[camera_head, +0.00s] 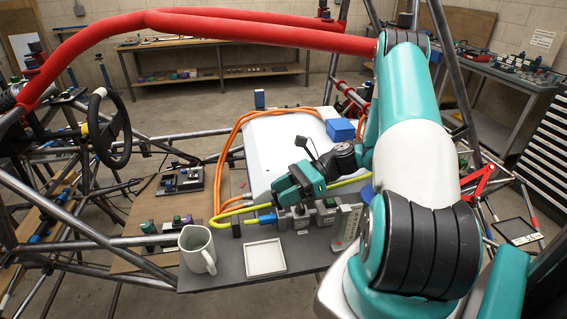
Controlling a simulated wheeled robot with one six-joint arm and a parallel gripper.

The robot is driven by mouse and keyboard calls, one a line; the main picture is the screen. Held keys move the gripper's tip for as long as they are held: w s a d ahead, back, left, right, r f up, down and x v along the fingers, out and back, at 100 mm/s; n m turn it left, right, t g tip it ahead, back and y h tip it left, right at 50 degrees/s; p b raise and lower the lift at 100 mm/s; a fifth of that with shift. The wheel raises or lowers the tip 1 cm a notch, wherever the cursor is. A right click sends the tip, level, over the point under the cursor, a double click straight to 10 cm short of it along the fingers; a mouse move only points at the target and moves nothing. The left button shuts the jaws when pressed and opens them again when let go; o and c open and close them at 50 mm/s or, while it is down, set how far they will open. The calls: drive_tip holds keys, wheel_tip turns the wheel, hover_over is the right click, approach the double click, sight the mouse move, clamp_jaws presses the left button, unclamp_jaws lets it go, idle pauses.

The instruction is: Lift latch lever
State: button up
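My gripper (287,192), teal and dark grey, hangs just above the grey connector blocks (302,222) on the dark grey shelf plate. Its fingers are small and dark here, and I cannot tell how far apart they are or whether they touch anything. A blue plug (266,219) on a yellow cable (238,212) enters the blocks from the left. I cannot clearly pick out the latch lever; my gripper covers part of the area above the blocks.
A white panel (275,140) with orange cables (240,125) and a blue box (340,130) lies behind. Red padded and grey tubes (150,195) surround the workspace; a steering wheel (106,128) is at left.

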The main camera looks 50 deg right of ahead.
wheel_tip(320, 180, up, 19)
drive_tip(key=p, duration=0.2)
idle(0.3)
